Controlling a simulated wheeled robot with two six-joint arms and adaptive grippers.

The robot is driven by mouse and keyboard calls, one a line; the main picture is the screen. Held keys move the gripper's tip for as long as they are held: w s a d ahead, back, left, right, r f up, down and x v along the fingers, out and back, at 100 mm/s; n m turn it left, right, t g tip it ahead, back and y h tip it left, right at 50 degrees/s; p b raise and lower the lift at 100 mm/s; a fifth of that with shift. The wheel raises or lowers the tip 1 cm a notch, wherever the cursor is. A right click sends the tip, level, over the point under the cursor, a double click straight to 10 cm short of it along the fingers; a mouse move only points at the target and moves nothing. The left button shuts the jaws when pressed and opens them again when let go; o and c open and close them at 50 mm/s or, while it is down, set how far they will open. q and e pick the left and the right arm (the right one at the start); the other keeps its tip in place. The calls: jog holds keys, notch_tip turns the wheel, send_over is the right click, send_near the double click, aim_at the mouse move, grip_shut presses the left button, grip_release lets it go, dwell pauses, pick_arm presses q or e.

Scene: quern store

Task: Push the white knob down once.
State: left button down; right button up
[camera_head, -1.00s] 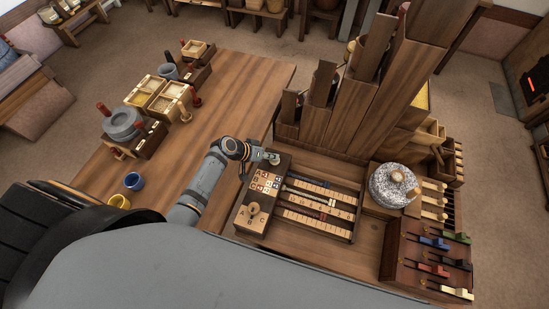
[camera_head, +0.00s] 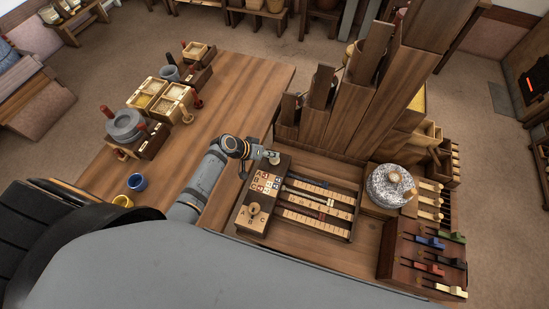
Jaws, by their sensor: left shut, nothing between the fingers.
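A dark wooden box (camera_head: 243,219) stands on the workbench with small lettered coloured squares (camera_head: 266,182) on its top and a turned wooden knob (camera_head: 254,210) at its near end, beside the letters A, B and C. My left gripper (camera_head: 271,158) is shut and empty, over the far end of this box. Whether it touches anything there I cannot tell. I cannot make out the white knob with certainty; the far end of the box is partly hidden by the gripper. My right gripper is not in view.
Slotted slider strips (camera_head: 318,207) lie right of the box. Tall wooden pipes (camera_head: 360,120) rise behind them. A speckled round stone (camera_head: 390,186) and a rack of coloured levers (camera_head: 405,255) stand at right. Blue (camera_head: 137,181) and yellow (camera_head: 122,201) cups stand at left.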

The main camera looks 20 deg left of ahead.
aim_at(272, 160)
pick_arm(q)
notch_tip(272, 160, up, 5)
jog(key=p, duration=0.4)
jog(key=shift+r+p, duration=0.1)
jog(key=shift+p, duration=0.25)
dwell(0.6)
